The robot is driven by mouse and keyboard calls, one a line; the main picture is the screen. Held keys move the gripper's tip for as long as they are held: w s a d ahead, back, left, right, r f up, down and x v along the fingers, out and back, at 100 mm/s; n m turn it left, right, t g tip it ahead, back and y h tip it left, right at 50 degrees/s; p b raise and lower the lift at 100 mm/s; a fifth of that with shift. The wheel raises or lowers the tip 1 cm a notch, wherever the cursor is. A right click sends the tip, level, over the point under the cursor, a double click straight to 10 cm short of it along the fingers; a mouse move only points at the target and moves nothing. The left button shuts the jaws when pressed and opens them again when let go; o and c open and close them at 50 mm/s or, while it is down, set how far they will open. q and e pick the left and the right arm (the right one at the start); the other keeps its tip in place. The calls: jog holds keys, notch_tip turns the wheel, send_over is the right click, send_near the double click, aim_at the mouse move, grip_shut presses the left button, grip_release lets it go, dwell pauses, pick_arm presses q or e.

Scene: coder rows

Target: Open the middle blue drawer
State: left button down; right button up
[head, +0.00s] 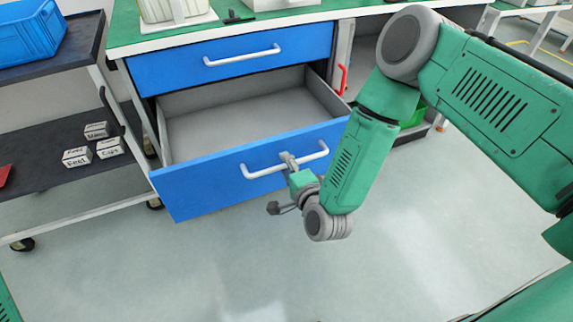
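The lower blue drawer (215,190) in view is pulled far out from the workbench, and its grey inside looks empty. Its white bar handle (262,172) is on the front face. My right gripper (287,160) is at the middle of this handle, with its fingertips at the bar; the fingers are small and partly hidden, so I cannot tell whether they are closed around it. Above it, another blue drawer (165,75) with a white handle (243,58) is shut. My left gripper is not in view.
A dark cart (50,155) on the left carries a blue crate (28,38) and several small labelled boxes (78,156). A red handle (342,80) and a green bin (414,115) are right of the drawers. The floor (400,250) in front is clear.

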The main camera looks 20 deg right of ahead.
jog(key=shift+r, duration=0.1)
jog(key=v, duration=1.2)
